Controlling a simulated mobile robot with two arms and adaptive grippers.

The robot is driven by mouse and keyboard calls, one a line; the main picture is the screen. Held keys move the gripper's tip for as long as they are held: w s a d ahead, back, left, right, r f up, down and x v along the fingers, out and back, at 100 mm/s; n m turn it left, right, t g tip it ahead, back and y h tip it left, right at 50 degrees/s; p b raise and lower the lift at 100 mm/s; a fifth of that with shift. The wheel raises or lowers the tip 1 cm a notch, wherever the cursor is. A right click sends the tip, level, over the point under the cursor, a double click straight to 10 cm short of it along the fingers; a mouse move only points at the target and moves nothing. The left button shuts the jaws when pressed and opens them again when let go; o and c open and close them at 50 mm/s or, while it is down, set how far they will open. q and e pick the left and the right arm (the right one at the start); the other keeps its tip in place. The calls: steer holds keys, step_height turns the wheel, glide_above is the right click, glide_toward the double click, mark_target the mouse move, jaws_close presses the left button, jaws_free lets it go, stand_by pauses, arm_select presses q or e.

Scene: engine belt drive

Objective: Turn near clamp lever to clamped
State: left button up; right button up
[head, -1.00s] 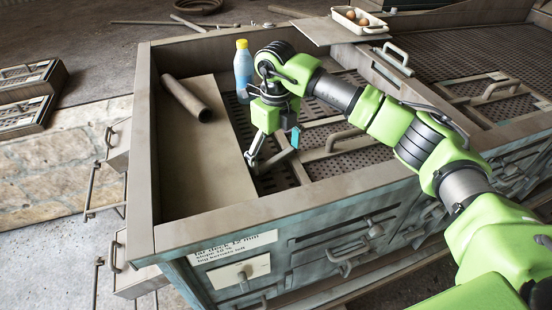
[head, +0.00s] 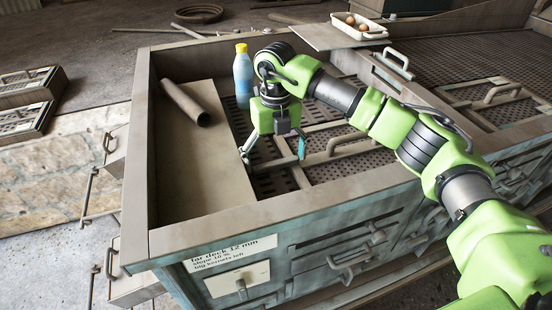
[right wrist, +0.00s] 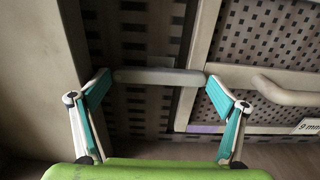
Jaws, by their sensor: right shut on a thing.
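My right gripper (head: 273,158) points down over the slotted deck inside the frame in the head view. In the right wrist view its two teal-padded fingers (right wrist: 160,82) are shut on the ends of a short grey bar, the near clamp lever (right wrist: 158,76). The lever (head: 276,165) also shows below the fingers in the head view, lying roughly crosswise. Its pivot is not clearly visible. My left gripper is not in view.
A brown tube (head: 186,102) lies on the plain panel to the left. A blue bottle with a yellow cap (head: 243,75) stands behind the gripper. A raised handle (head: 345,141) is close on the right. The frame's front rim (head: 270,213) runs nearby.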

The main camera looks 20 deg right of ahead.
steer(key=shift+w+d+r, duration=0.1)
steer(key=o, duration=0.9)
